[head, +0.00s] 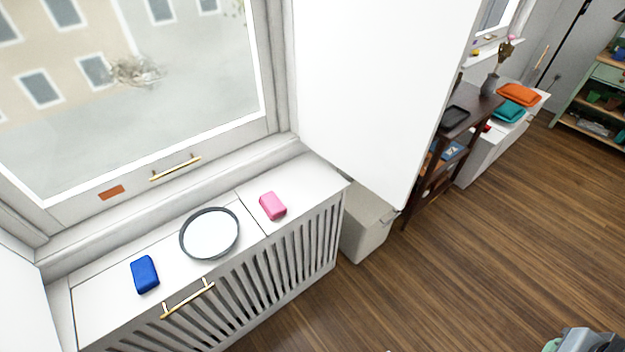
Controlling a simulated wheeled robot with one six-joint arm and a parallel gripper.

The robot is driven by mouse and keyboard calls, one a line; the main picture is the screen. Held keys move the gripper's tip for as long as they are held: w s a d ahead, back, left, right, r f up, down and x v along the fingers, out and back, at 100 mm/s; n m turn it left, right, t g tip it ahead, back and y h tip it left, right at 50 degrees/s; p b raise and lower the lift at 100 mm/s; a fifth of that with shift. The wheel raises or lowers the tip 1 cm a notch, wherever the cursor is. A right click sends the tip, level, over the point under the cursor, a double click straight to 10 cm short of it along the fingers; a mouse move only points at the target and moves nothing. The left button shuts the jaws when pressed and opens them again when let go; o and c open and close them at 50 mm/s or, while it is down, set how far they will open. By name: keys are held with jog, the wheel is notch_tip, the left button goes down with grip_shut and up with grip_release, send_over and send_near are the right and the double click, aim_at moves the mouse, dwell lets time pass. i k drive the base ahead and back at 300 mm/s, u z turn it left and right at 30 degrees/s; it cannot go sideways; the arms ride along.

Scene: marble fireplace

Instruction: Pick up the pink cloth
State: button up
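The pink cloth (272,206) is a small, compact folded block. It lies on the right part of the white slatted radiator cover (285,185) under the window, close to its front edge. Nothing covers it and nothing touches it. My gripper's fingers do not show in the head view. A grey mechanical part is cut off at the bottom right corner, far from the cloth, and I cannot tell what it is.
A round dark-rimmed plate or mirror (210,233) and a blue folded block (145,274) lie left of the cloth. A white panel (375,90) rises behind and right. A pale box (368,228) stands beside the cover. Wooden floor (470,270) in front is clear.

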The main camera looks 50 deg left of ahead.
aim_at(275, 208)
jog(key=i, duration=1.65)
jog(key=u, duration=3.85)
jog(key=i, duration=1)
jog(key=u, duration=0.05)
